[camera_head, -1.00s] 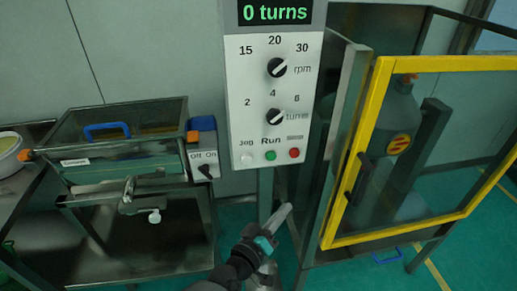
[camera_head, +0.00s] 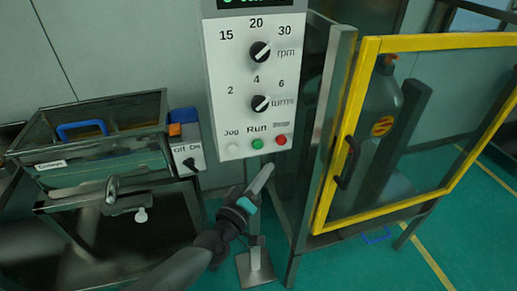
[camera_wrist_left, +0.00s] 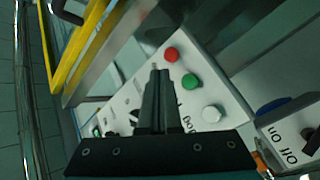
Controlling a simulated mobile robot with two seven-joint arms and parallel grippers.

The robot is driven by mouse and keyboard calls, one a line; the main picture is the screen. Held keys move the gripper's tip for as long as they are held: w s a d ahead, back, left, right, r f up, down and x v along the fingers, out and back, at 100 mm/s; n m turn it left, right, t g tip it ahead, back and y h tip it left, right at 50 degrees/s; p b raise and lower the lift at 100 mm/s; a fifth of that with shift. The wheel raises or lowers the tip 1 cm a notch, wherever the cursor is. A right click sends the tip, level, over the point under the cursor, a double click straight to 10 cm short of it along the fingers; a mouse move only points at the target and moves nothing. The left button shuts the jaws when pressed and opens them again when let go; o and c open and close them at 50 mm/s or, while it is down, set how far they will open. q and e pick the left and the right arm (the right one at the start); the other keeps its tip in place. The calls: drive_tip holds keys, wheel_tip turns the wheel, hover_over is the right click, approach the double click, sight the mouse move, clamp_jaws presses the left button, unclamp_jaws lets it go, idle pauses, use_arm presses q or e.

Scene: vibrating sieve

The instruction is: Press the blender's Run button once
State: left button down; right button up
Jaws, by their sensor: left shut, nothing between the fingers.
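The blender's white control panel (camera_head: 215,95) stands upright in the middle of the head view. Its green Run button (camera_head: 257,144) sits between the white Jog button (camera_head: 233,148) and the red Stop button (camera_head: 281,140). My left gripper (camera_head: 264,172) is shut and empty, its tips a little below the Run button in the picture and apart from it. In the left wrist view the shut fingers (camera_wrist_left: 160,75) point toward the panel, with the green button (camera_wrist_left: 191,81) just right of the tips. My right gripper is not in view.
A yellow-framed guard door (camera_head: 360,110) with a dark handle (camera_head: 347,162) stands right of the panel, a grey container (camera_head: 382,95) behind it. A sieve box (camera_head: 100,140) with an Off/On switch (camera_head: 188,163) is at left.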

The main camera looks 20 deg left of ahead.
sight(258, 145)
use_arm(q)
drive_tip(key=shift+w+a+b, duration=0.35)
drive_tip(key=shift+w+a, duration=0.2)
drive_tip(key=shift+w, duration=0.25)
drive_tip(key=shift+w+a+b, duration=0.3)
drive_tip(key=shift+w+a, duration=0.2)
drive_tip(key=shift+w, duration=0.25)
drive_tip(key=shift+w+a+b, duration=0.35)
drive_tip(key=shift+w+a, duration=0.2)
drive_tip(key=shift+w, duration=0.25)
drive_tip(key=shift+w+a, duration=0.1)
drive_tip(key=shift+w+a, duration=0.15)
drive_tip(key=shift+w, duration=0.1)
